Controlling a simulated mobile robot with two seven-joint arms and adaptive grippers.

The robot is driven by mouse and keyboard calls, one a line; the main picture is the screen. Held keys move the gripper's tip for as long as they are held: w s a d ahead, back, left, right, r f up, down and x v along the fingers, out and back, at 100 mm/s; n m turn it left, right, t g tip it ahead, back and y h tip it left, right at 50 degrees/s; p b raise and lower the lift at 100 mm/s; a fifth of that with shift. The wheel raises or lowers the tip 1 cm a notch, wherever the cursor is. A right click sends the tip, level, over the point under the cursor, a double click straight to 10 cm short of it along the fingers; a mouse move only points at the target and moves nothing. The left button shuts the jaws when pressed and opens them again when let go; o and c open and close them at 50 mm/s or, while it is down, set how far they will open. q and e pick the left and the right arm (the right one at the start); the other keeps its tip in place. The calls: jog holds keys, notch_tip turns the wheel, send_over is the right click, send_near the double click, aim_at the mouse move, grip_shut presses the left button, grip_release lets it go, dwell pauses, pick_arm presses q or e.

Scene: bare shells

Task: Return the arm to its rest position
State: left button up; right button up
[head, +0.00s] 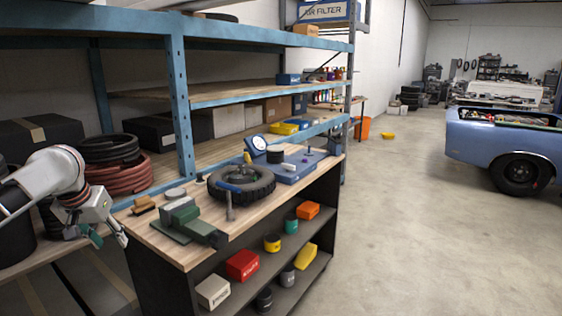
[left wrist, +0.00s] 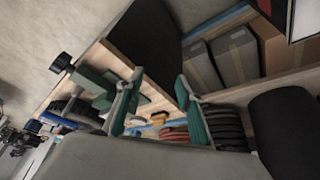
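My left arm comes in from the left in the head view. Its left gripper (head: 109,238) hangs with its fingers down, just off the left end of the workbench (head: 160,238). In the left wrist view the left gripper (left wrist: 157,82) has its two teal-padded fingers spread apart, with nothing held between them. The bench, vise and shelving show beyond the fingers there. My right arm and right gripper are in neither view.
A green vise (head: 186,220), a tyre (head: 241,184) and a wooden block (head: 144,205) sit on the bench top. Blue shelving (head: 178,105) and stacked coiled hoses (head: 120,176) stand close behind the gripper. Open floor (head: 400,220) lies right, before a blue car (head: 500,135).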

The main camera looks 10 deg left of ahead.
pick_arm(q)
jog(key=s+d+f+m+t+h, duration=0.1)
jog(key=d+f+m+h, duration=0.15)
jog(key=d+f, duration=1.05)
jog(key=s+d+f+m+t+h, duration=0.1)
jog(key=d+f+m+t+h, duration=0.15)
jog(key=d+f, duration=1.1)
jog(key=s+d+f+m+t+y, duration=0.1)
jog(key=s+f, duration=0.6)
jog(key=s, duration=0.4)
jog(key=s+d+f+m+t+y, duration=0.1)
jog(key=s+f, duration=0.5)
jog(key=s, duration=0.5)
jog(key=shift+s+f, duration=0.2)
jog(key=shift+f, duration=0.2)
jog(key=shift+t, duration=0.25)
